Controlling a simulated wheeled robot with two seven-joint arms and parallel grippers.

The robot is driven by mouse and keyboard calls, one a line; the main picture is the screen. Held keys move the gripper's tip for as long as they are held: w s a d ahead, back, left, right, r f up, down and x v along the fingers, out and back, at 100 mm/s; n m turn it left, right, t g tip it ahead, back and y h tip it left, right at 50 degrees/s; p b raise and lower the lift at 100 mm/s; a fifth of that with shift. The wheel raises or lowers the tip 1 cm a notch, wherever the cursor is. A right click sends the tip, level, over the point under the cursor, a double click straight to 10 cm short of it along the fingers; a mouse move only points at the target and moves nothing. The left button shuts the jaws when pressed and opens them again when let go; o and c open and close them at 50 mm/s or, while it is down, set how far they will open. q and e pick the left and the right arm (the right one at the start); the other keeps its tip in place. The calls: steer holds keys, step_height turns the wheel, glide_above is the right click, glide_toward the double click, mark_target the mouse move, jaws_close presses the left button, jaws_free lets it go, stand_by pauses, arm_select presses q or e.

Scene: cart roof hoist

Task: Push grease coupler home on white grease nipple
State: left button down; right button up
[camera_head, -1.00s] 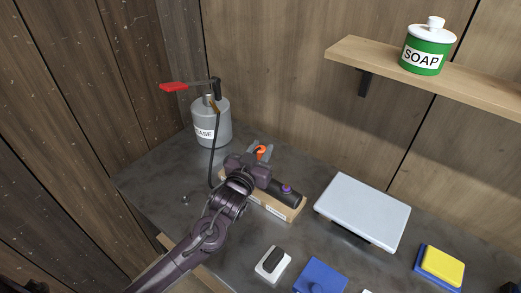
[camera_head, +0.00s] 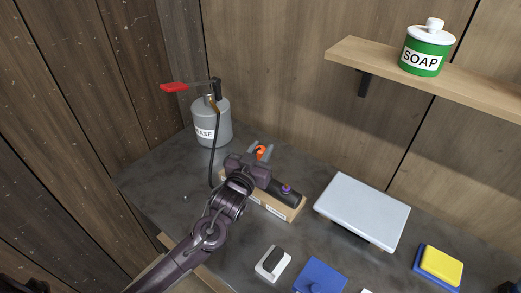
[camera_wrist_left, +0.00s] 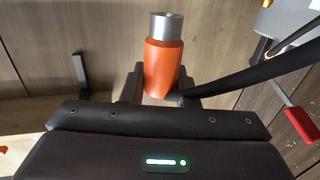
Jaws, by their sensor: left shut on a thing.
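The grease coupler (camera_wrist_left: 163,68) is an orange sleeve with a silver metal end, seen large in the left wrist view. My left gripper (camera_wrist_left: 160,88) is shut on it, one finger on each side. In the head view the orange of the coupler (camera_head: 261,152) shows between the grey fingers of my left gripper (camera_head: 262,150), beyond the wrist. A wooden block (camera_head: 297,211) with pale labels lies below the gripper, partly covered by my arm. I cannot make out the white grease nipple in either view. My right gripper is not in view.
A grey grease can (camera_head: 212,118) with a red-handled lever (camera_head: 174,87) stands at the back left; its black hose (camera_head: 213,150) runs down toward my gripper. A white slab (camera_head: 362,209) lies right of the block. A shelf (camera_head: 440,77) holds a green soap jar (camera_head: 425,52).

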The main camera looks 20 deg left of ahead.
arm_select(q)
steer(key=shift+f+b, duration=0.95)
steer(key=shift+f, duration=0.6)
stand_by(0.4)
steer(key=c, duration=1)
jaws_free()
steer(key=shift+c, duration=0.2)
steer(key=s+b, duration=0.1)
steer(key=s, duration=0.6)
steer(key=shift+s+a, duration=0.4)
